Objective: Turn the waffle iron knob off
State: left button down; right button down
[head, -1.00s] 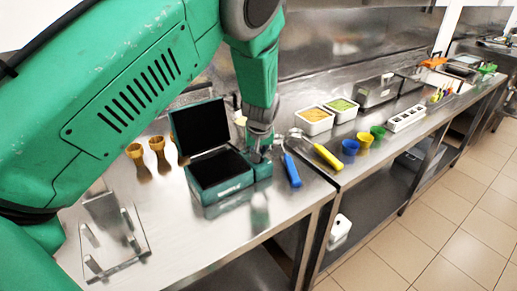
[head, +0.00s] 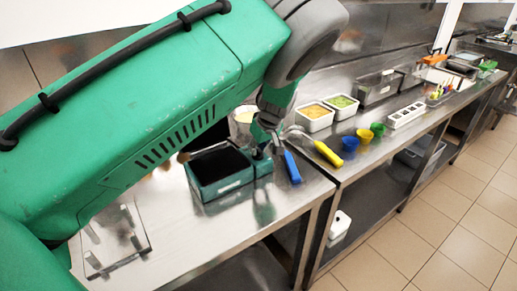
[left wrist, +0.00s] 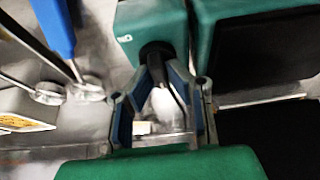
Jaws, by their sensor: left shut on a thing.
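The waffle iron (head: 222,189) is a green box with a dark cooking plate, standing near the counter's front edge. Its raised lid is mostly hidden behind my left arm. A small green control box (head: 263,164) adjoins its right side; it also shows at the top of the left wrist view (left wrist: 150,18). My left gripper (head: 268,143) is at this control box. In the left wrist view its fingers (left wrist: 163,82) close around the dark knob (left wrist: 158,55) on the box's face. The knob's turned position cannot be read. My right gripper is out of view.
A blue-handled utensil (head: 291,167) lies just right of the waffle iron. A yellow-handled one (head: 328,153) lies farther right, with blue (head: 350,143) and yellow cups beyond. Food tubs (head: 315,117) stand behind. A metal rack (head: 115,240) sits at the left front.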

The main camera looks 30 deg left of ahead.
aim_at(260, 149)
pick_arm(q)
jog(key=shift+d+f, duration=0.1)
jog(key=c, duration=1.6)
grip_release()
jog(key=shift+w, duration=0.1)
jog(key=shift+o, duration=0.2)
notch_tip(260, 149, up, 10)
